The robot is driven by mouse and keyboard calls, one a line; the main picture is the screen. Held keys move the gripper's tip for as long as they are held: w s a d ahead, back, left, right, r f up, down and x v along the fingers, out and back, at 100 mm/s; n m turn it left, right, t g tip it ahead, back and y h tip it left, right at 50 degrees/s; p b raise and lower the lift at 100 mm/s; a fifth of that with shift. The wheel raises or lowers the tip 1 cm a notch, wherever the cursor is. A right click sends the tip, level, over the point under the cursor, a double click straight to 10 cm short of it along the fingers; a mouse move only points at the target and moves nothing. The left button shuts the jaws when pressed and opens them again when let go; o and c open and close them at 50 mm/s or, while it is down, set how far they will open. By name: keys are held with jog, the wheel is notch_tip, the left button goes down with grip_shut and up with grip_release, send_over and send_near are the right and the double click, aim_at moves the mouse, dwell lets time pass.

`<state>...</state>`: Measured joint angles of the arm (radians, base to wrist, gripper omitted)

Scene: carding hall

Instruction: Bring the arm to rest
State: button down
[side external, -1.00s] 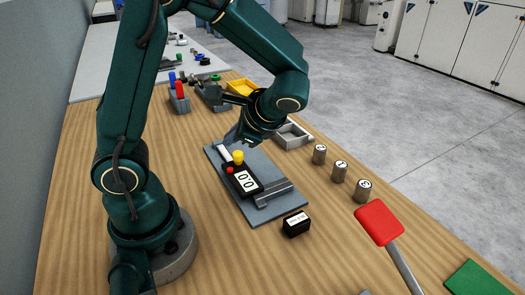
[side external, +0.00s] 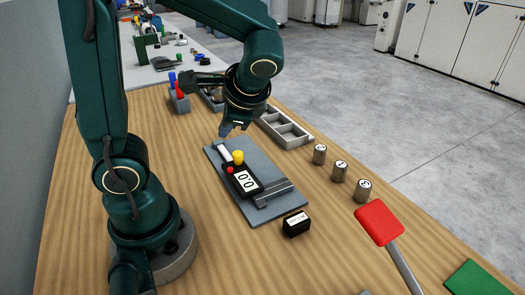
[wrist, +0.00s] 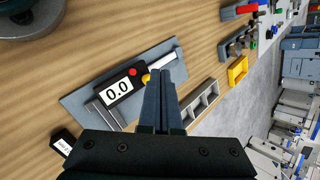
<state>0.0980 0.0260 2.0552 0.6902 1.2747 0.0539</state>
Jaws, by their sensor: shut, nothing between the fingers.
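My gripper (side external: 226,130) is shut and empty. In the side view it hangs above the far end of a grey plate (side external: 273,209), apart from it as far as I can tell. In the wrist view my two fingers (wrist: 161,73) lie together and cover part of the plate (wrist: 78,100). On the plate sits a black device (side external: 243,181) with a display reading 0.0, a red button (side external: 230,170) and a yellow knob (side external: 238,157). The fingers partly hide the yellow knob in the wrist view.
A grey compartment tray (side external: 287,131) stands beyond the plate. Three metal weights (side external: 340,172) stand along the right side. A small black block (side external: 296,224) and a red paddle (side external: 379,222) are nearer. A yellow bin (wrist: 238,70) lies beyond. The wooden tabletop (side external: 150,110) is clear at left.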

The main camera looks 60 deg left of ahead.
jog(key=s+d+r+n+t+h, duration=0.2)
jog(key=d+n+t+h, duration=0.3)
jog(key=d, duration=0.7)
jog(key=t+h, duration=0.1)
jog(key=h, duration=0.1)
jog(key=shift+s+d+h, duration=0.15)
jog(key=shift+s+h, duration=0.1)
jog(key=shift+h, duration=0.05)
